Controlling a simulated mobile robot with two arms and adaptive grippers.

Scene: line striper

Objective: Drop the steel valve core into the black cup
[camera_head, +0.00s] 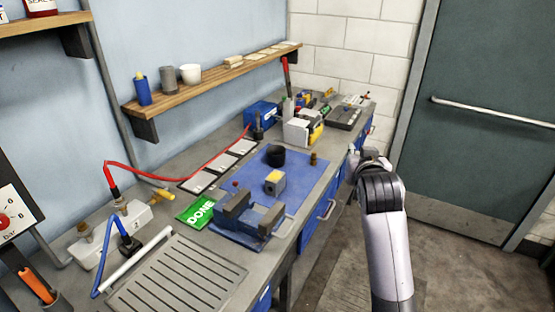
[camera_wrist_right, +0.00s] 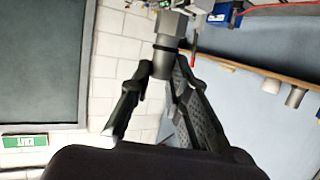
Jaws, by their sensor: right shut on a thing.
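The black cup (camera_head: 274,155) stands upright on the blue mat (camera_head: 240,178) near its far edge. My right gripper (camera_head: 356,160) is off the right edge of the bench, to the right of the cup and apart from it. In the right wrist view, the right gripper (camera_wrist_right: 164,72) is shut on a grey metal cylinder with a dark band, the steel valve core (camera_wrist_right: 171,28). In the head view the valve core is hard to make out at the gripper's tip. My left gripper is not in view.
A small brown fitting (camera_head: 314,158) stands right of the cup. A block with a yellow face (camera_head: 275,182) and a blue vise (camera_head: 248,215) sit nearer. A white and yellow device (camera_head: 303,128) stands behind. A green DONE card (camera_head: 200,210) lies left.

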